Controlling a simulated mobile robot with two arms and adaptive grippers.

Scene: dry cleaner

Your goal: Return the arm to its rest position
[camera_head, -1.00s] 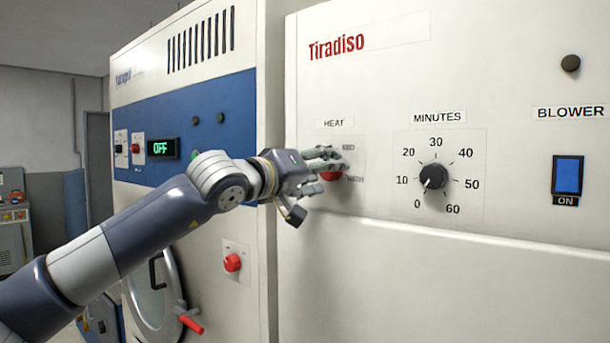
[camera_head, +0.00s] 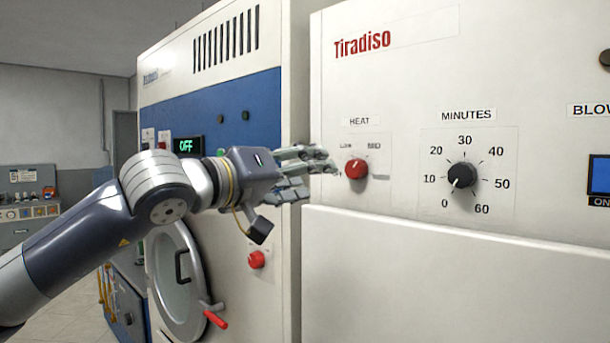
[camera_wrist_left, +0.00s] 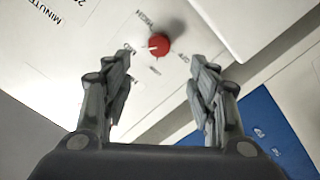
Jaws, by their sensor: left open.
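My left gripper (camera_head: 334,163) comes in from the left in the head view, in front of the dryer panel. Its fingers are spread and empty, just left of the red heat knob (camera_head: 356,169) and apart from it. In the left wrist view, the open fingers (camera_wrist_left: 163,62) frame the same red knob (camera_wrist_left: 159,44), which lies beyond the fingertips with nothing between them. My right gripper is not in view.
The white Tiradiso dryer (camera_head: 420,270) carries a black minutes dial (camera_head: 462,175) and a blue blower switch (camera_head: 600,175). Left of it stands a machine with a blue panel (camera_head: 255,105), a round door (camera_head: 178,285) and a red-tipped handle (camera_head: 215,319). Free floor shows at the lower left.

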